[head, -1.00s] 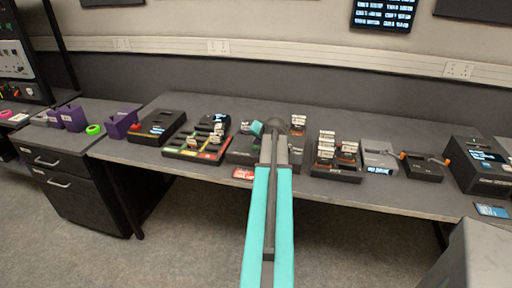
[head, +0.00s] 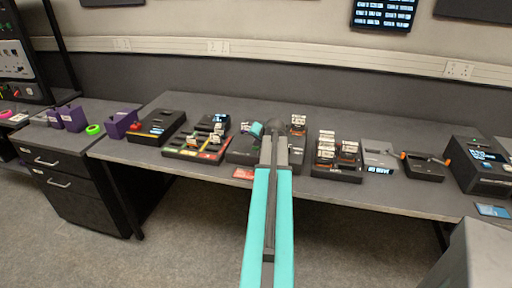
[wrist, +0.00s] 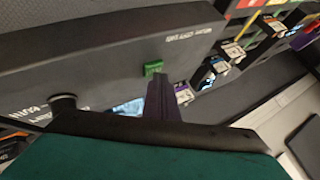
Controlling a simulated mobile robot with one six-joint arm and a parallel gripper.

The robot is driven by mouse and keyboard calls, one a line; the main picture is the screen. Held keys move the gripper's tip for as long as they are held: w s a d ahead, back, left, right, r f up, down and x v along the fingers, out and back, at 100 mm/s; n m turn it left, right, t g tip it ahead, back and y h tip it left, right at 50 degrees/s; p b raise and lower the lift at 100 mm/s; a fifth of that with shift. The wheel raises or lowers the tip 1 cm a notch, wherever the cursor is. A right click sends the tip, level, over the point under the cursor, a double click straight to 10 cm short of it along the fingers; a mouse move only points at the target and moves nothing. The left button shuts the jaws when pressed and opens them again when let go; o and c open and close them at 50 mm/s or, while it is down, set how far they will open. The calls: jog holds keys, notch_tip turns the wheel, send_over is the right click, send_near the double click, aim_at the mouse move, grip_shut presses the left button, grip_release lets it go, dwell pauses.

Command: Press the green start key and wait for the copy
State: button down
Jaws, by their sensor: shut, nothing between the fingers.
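The green key (wrist: 154,68) sits on the face of a dark box (wrist: 90,60) with white lettering in the wrist view. My gripper (wrist: 160,78) is shut and empty, and its dark fingertips end right at the key's lower edge in that picture. I cannot tell whether they touch or press it. In the head view the same box seems to be the dark unit (head: 240,150) at the middle of the bench, partly hidden behind my arm. The key cannot be made out there. A small lit display (wrist: 130,107) shows partly behind the fingers.
Left of the unit is a tray with coloured sections (head: 205,155); right of it is a rack of white-labelled pieces (head: 337,172). A red card (head: 243,174) lies at the bench's front edge. Grey and black devices stand farther right. The back of the bench (head: 340,115) is clear.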

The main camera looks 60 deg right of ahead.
aim_at(257, 148)
dwell(0.7)
jog(key=shift+r+p, duration=0.45)
jog(key=shift+r, duration=0.35)
jog(key=shift+r+p, duration=1.35)
jog(key=shift+r, duration=1.15)
